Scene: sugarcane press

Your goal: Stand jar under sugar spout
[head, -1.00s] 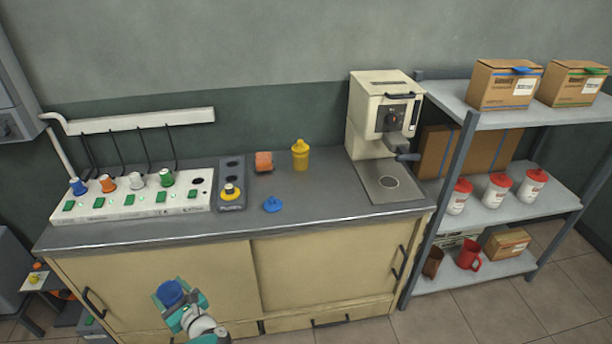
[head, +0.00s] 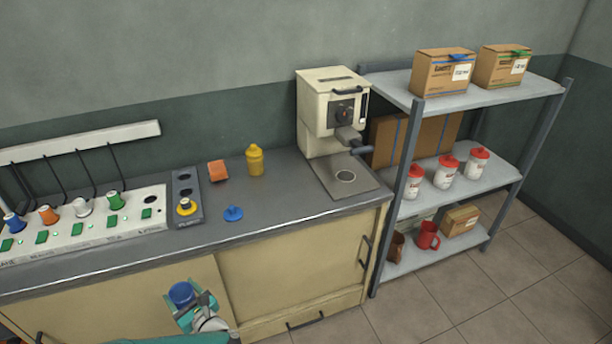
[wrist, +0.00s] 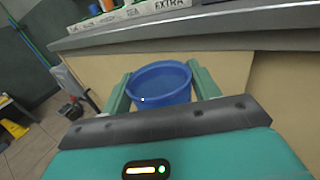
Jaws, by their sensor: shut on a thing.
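My gripper (head: 190,305) is shut on a round blue jar (head: 181,293), in front of the counter's cupboard doors and below the worktop. In the wrist view the jar (wrist: 160,83) sits upright between both fingers, its top open with no lid on. The cream press (head: 333,108) stands at the right end of the counter, with a dark knob on its front. A dark spout part (head: 350,140) juts from it above a grey plate (head: 325,180) with a round ring mark (head: 345,176). Nothing stands on that plate. My gripper is left of and lower than the press.
The worktop (head: 280,215) holds a blue lid (head: 233,213), a yellow bottle (head: 254,160), an orange block (head: 217,171) and a white switch panel (head: 90,222). A metal shelf rack (head: 378,235) with red-topped jars stands right of the counter. Floor in front is clear.

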